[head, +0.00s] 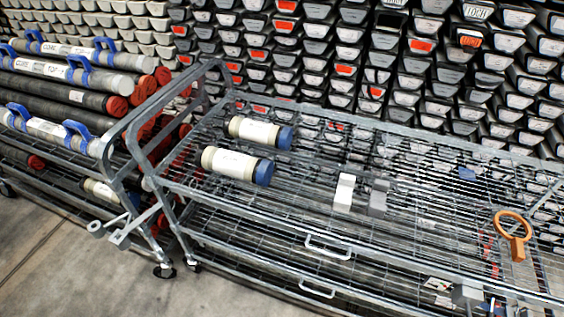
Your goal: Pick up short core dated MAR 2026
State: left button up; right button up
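Two short cores lie on the top wire shelf of the metal cart (420,140). Each is a pale cylinder with a white label and a blue cap at its right end. The front short core (232,165) lies nearer the cart's front edge. The back short core (257,132) lies behind it and slightly to the right, with a gap between them. The writing on both labels is too small to read, so I cannot tell which is dated MAR 2026. Neither of my grippers is in view.
A white block (344,192) and a grey block (378,198) stand mid-shelf. An orange ring-shaped tool (514,232) is at the right. The cart's raised end frame (140,115) rises left of the cores. Racked long cores fill the left; stacked trays line the back.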

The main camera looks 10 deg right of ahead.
aim_at(258, 172)
jog(key=i+j+z, duration=0.1)
jog(key=z, duration=0.35)
jog(key=j+z, duration=0.4)
jog(key=i+j+z, duration=0.1)
jog(key=z, duration=0.35)
jog(key=j+z, duration=0.4)
